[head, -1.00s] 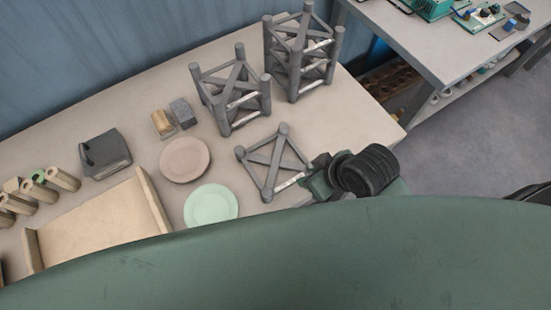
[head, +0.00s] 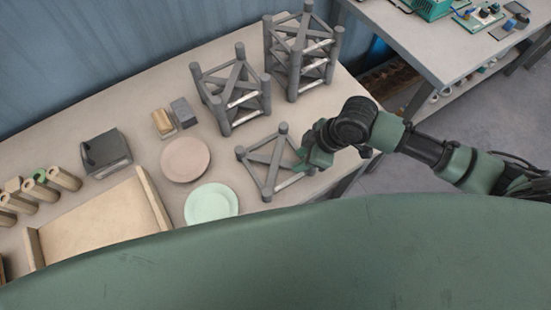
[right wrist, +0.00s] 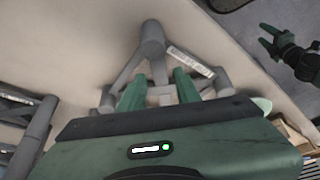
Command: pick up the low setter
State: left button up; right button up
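The low setter (head: 273,161), a short grey frame with corner posts and crossed bars, stands on the table right of the plates. In the right wrist view its post and bars (right wrist: 153,42) lie just beyond my fingers. My right gripper (head: 303,158) is at the setter's right side; in its wrist view the two green fingers (right wrist: 158,84) are apart, with part of the frame seen between them. I cannot tell whether they touch it. My left gripper (right wrist: 267,36) shows only in the right wrist view, fingers apart, away from the setter.
A medium setter (head: 232,100) and a tall stacked one (head: 302,62) stand behind. A pink plate (head: 185,160) and a green plate (head: 211,203) lie left of the low setter, near a wooden tray (head: 155,200). A second table (head: 440,50) is at the upper right.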

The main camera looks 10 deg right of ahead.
aim_at(291, 164)
jog(key=shift+p+x, duration=0.55)
jog(key=shift+x, duration=1.75)
jog(key=shift+w+a+r, duration=0.1)
grip_shut()
jog(key=shift+w+r, duration=0.1)
